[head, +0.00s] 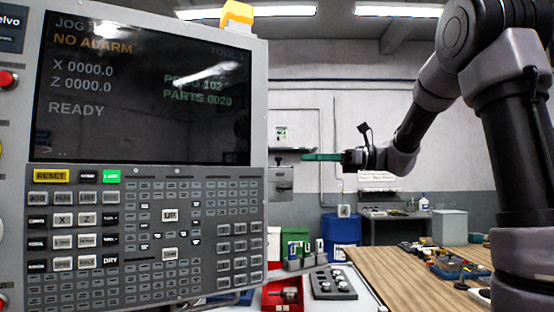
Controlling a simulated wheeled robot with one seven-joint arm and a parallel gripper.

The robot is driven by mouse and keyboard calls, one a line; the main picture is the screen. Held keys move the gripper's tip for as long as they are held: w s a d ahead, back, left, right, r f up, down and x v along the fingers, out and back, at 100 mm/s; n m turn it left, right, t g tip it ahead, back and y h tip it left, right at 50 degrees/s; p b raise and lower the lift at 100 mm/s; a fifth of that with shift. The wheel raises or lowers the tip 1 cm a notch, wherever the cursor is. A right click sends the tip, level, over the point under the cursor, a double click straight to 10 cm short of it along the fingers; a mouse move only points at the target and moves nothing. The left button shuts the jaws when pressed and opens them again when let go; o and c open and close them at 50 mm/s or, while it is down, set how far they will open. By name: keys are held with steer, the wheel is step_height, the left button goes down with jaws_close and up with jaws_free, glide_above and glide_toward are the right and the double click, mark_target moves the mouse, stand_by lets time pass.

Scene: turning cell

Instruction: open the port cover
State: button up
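The machine's control panel (257,150) fills the left of the head view, with a dark screen (130,130) above a keypad (143,290). I cannot make out a port cover on it for certain. My gripper (308,157) is to the right of the panel, its teal fingers pointing left, apart from the panel in the picture. The fingers are seen side-on, so their gap does not show, and I see nothing held in them.
A wooden table (390,285) with small parts is at the lower right. A red bin (284,295), a dark tray (333,284) and a green bin (294,236) stand below my gripper. A blue drum (342,230) is behind. Open air lies between gripper and panel.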

mark_target(279, 158)
steer(key=a, duration=0.9)
steer(key=shift+w, duration=0.1)
jaws_close()
stand_by(1.1)
